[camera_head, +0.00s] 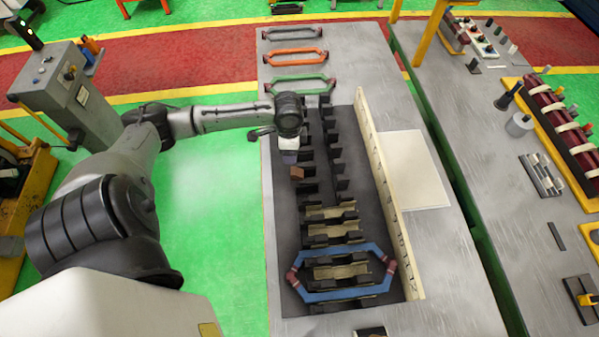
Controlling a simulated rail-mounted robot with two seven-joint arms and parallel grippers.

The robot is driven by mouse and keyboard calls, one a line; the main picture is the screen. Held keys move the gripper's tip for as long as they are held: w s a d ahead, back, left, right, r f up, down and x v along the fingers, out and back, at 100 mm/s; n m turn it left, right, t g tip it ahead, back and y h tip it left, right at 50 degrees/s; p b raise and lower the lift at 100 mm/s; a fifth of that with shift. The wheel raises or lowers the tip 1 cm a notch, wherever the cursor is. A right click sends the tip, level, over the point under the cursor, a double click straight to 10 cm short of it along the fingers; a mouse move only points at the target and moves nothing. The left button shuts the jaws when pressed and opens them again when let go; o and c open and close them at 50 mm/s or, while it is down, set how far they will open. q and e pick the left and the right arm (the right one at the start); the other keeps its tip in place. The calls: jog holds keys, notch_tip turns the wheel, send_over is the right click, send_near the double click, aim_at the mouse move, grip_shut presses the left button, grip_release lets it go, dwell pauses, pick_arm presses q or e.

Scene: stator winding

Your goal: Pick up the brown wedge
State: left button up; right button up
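A small brown block, which looks like the brown wedge (297,173), shows at the left edge of the dark slotted stator bed. My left gripper (291,159) points down just above it in the picture. Its fingers are tiny and partly hidden by the wrist, so I cannot tell whether they touch the block or how far apart they are. My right gripper is not in view.
A blue hexagonal coil (340,294) lies over the near slots. Green (300,84), orange (294,57) and grey (292,33) coils lie on the far table end. A pale upright strip (384,190) borders the bed's right side, beside a white sheet (406,170).

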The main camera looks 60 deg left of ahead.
pick_arm(q)
send_over(296, 173)
jog(key=s+a, duration=0.1)
jog(key=f, duration=0.6)
jog(key=shift+a+f, duration=0.2)
jog(key=shift+f, duration=0.15)
jog(key=shift+f+p, duration=0.3)
jog(key=shift+f, duration=2.8)
jog(key=shift+a, duration=0.1)
jog(key=c, duration=1)
